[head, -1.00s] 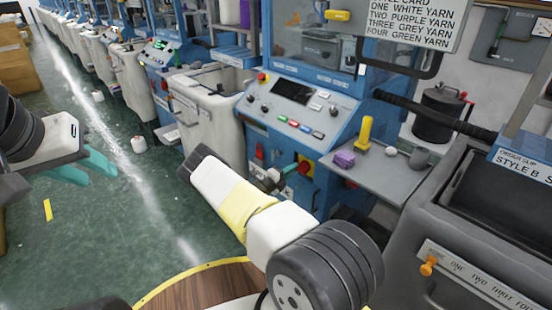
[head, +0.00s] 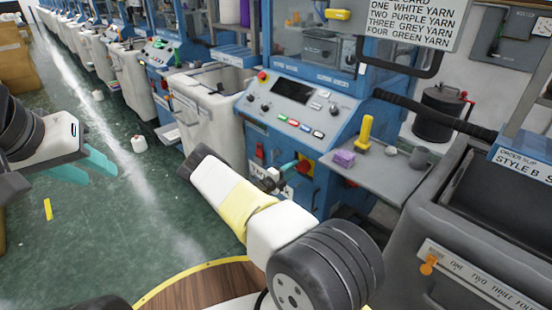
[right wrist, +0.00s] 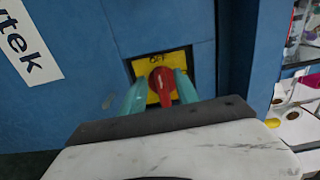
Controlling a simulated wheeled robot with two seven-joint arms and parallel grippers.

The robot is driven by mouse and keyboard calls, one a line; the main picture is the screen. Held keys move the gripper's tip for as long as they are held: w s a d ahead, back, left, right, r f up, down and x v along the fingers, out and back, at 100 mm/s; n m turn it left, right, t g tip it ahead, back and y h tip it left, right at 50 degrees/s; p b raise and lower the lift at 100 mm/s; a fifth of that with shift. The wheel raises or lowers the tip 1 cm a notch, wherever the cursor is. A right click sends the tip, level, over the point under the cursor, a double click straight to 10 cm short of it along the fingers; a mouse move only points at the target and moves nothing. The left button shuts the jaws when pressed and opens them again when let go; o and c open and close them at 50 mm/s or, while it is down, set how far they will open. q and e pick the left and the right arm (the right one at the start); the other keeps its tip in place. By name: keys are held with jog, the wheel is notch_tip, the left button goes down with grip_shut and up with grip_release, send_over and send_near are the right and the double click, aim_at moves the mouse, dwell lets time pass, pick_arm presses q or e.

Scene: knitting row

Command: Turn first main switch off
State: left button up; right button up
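The main switch is a red knob (right wrist: 163,86) on a yellow plate (right wrist: 151,64) set in the machine's blue panel. The word OFF is on the plate above the knob. In the head view the switch (head: 304,167) is partly covered by my right gripper (head: 288,167). In the right wrist view the teal fingers of the right gripper (right wrist: 161,88) stand on either side of the knob. Some yellow shows between the left finger and the knob, and the right finger is very close to it. My left gripper (head: 98,163) is empty, away over the floor, fingers slightly apart.
The blue machine's control panel (head: 293,108) is above the switch. A side shelf (head: 385,176) holds a purple block (head: 344,158) and a yellow item (head: 364,133). A grey bin (head: 440,205) stands at right.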

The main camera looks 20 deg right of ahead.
jog(key=shift+a, duration=0.1)
jog(key=v, duration=0.7)
jog(key=shift+s+a, duration=0.2)
jog(key=shift+a, duration=0.15)
jog(key=shift+r, duration=0.1)
jog(key=s+a+r+m+g+y, duration=0.1)
jog(key=s+r+m+g+y, duration=0.4)
jog(key=r+m, duration=0.6)
jog(key=s+a+r+m+g+y, duration=0.2)
jog(key=s+r+m+g+y, duration=0.15)
jog(key=s+r+m, duration=0.55)
jog(key=s+a+r+m+t+y, duration=0.4)
jog(key=s+a+r+m, duration=0.3)
jog(key=s+r+m, duration=0.3)
jog(key=s+a+r+m+t+y, duration=0.3)
jog(key=s+a+r+m+y, duration=0.3)
jog(key=r, duration=0.6)
jog(key=s+a+m, duration=0.2)
jog(key=s+m, duration=0.1)
jog(key=m, duration=0.1)
jog(key=shift+s+a+r+t, duration=0.2)
jog(key=shift+s+r+t, duration=0.15)
jog(key=shift+s, duration=0.05)
